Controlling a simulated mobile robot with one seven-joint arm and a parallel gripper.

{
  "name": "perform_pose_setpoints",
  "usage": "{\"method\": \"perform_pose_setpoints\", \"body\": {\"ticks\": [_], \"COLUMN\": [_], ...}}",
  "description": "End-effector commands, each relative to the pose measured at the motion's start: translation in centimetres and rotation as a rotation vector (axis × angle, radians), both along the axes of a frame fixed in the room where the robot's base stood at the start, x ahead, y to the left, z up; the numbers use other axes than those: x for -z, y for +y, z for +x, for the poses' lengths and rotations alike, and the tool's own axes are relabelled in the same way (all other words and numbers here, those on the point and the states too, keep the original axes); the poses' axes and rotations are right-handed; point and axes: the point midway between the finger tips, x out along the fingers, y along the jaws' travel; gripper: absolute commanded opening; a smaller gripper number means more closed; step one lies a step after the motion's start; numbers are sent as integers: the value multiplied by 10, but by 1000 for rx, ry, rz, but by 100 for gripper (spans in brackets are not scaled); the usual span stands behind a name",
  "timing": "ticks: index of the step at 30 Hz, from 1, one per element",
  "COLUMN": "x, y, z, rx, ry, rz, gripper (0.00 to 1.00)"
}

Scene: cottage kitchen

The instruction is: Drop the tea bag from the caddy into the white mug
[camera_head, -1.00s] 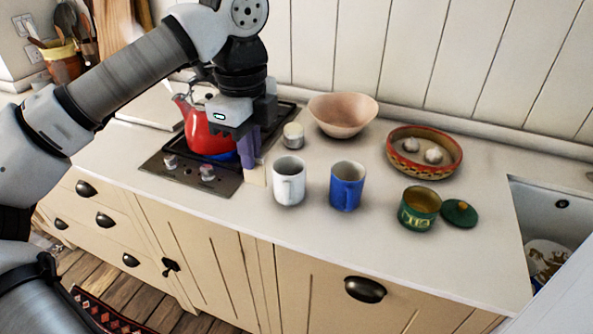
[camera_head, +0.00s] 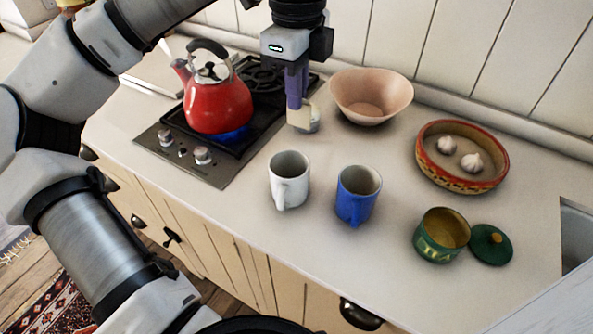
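My gripper (camera_head: 298,102) points down above the counter, with purple fingers shut on a small cream, flat piece that looks like the tea bag (camera_head: 299,120). It hangs behind the white mug and to its upper right, apart from it. The white mug (camera_head: 288,182) stands upright on the counter, its handle facing the front. The green and gold caddy (camera_head: 440,240) stands open at the right, with its green lid (camera_head: 491,244) lying beside it. No tea bag shows inside the caddy.
A blue mug (camera_head: 356,196) stands right of the white mug. A red kettle (camera_head: 217,104) sits on the hob (camera_head: 170,132) at the left. A small pale jar (camera_head: 315,120) is partly hidden behind the cream piece. A pink bowl (camera_head: 371,97) and a garlic dish (camera_head: 462,182) stand behind.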

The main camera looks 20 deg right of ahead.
Motion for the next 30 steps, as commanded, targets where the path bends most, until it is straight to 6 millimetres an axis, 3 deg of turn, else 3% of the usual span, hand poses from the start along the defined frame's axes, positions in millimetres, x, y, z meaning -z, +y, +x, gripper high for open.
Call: {"method": "perform_pose_setpoints", "body": {"ticks": [8, 19, 29, 30], "x": [15, 56, 60, 60], "y": [0, 0, 0, 0], "z": [0, 0, 0, 0], "rx": [1, 1, 1, 1], "ry": [1, 1, 0, 0], "rz": [-1, -1, 0, 0], "gripper": [2, 2, 2, 8]}}
